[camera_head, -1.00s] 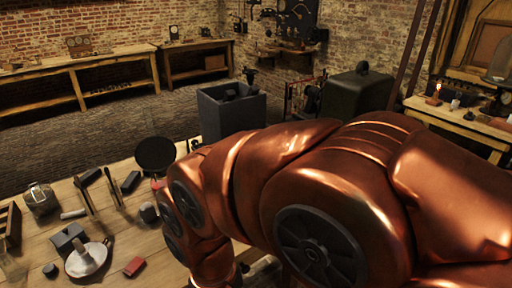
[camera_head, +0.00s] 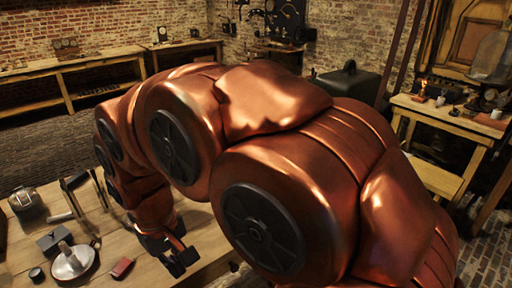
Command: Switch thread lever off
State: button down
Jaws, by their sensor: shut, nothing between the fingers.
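I cannot make out a thread lever for certain in the head view. Two thin upright dark pieces (camera_head: 75,196) stand on the wooden workbench (camera_head: 103,273), too small to tell what they are. My gripper (camera_head: 181,264) hangs low over the bench, right of a small red block (camera_head: 122,267) and apart from it. Its dark fingers point down and are shut, with nothing seen between them. My copper arm hides much of the bench and whatever lies behind it.
A lidded jar (camera_head: 27,203), a dark block (camera_head: 53,241), a round pale dish with an upright piece (camera_head: 74,263) and a small dark knob (camera_head: 36,274) sit on the bench's left. A side table (camera_head: 440,122) stands at right. Brick floor lies beyond the bench.

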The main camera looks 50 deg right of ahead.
jog(key=w+d+r+m+t+h+b, duration=0.1)
jog(key=w+d+r+m, duration=0.15)
jog(key=w+d, duration=1.05)
jog(key=w+d+r+m+t+h, duration=0.1)
jog(key=w+d+m+t, duration=0.15)
jog(key=w+d, duration=1)
jog(key=w+d+f+m+h+b, duration=0.1)
jog(key=w+d+m, duration=0.15)
jog(key=d, duration=0.65)
jog(key=w+d+f+m+h, duration=0.1)
jog(key=w+d, duration=0.2)
jog(key=d, duration=0.6)
jog(key=s+d+f+m+g+h, duration=0.1)
jog(key=s+d+f+m, duration=0.1)
jog(key=d, duration=0.6)
jog(key=s+d+f+m+h, duration=0.1)
jog(key=s+d+f, duration=0.1)
jog(key=d, duration=0.7)
jog(key=shift+s+f+m+g+h+b, duration=0.15)
jog(key=shift+s+m+g+h+b, duration=0.2)
jog(key=shift+s, duration=0.4)
